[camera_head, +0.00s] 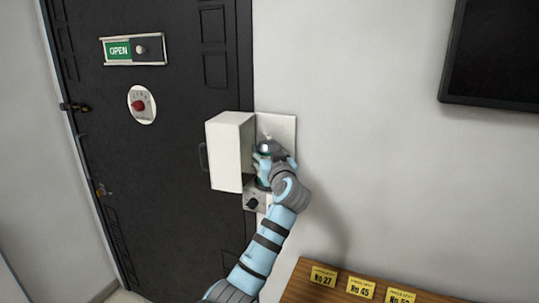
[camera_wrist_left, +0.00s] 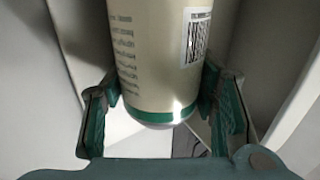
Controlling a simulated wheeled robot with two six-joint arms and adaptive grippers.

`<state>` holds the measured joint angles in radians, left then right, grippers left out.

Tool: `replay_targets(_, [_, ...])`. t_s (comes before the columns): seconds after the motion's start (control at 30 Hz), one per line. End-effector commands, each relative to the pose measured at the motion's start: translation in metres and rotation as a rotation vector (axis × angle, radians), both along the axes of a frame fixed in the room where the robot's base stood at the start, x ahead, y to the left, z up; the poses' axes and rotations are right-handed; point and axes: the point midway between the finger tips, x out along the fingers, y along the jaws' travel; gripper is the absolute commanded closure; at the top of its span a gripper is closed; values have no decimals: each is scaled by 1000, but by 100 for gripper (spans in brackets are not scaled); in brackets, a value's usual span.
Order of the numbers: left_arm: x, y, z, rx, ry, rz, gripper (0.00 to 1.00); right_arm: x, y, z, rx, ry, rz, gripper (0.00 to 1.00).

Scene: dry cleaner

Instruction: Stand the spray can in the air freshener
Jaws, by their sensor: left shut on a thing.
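The air freshener is a white wall box with its cover (camera_head: 230,150) swung open to the left and its pale back plate (camera_head: 285,130) against the wall. My left gripper (camera_head: 268,158) is in front of the back plate, beside the open cover, and mostly hides what is there. In the left wrist view, the left gripper (camera_wrist_left: 162,112) is shut on the spray can (camera_wrist_left: 150,50), a cream cylinder with a barcode label and a green band near its base. The can looks upright. Its top is out of that view, and I cannot tell whether its base touches anything. The right gripper is not in view.
A dark door (camera_head: 165,190) with an OPEN sign (camera_head: 118,50) stands left of the box. A small plate with a dark knob (camera_head: 252,203) sits below it. A wooden surface (camera_head: 300,290) with yellow number tags (camera_head: 360,287) is at lower right.

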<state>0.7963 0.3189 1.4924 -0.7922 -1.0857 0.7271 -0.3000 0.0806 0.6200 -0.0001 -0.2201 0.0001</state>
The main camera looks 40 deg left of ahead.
Motion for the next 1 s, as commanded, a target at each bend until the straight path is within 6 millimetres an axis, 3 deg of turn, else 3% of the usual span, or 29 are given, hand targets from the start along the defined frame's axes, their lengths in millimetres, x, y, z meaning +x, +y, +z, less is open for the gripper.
replay_targets(0.17, [0,0,2,1,-1,0,82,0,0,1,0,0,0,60])
replay_targets(0.2, [0,0,2,1,-1,0,46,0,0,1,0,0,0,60])
replay_targets(0.33, [0,0,1,1,-1,0,25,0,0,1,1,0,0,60])
replay_targets(0.83, [0,0,1,-1,1,-1,24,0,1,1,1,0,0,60])
replay_targets(1.0, [0,0,12,0,0,0,24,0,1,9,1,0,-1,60])
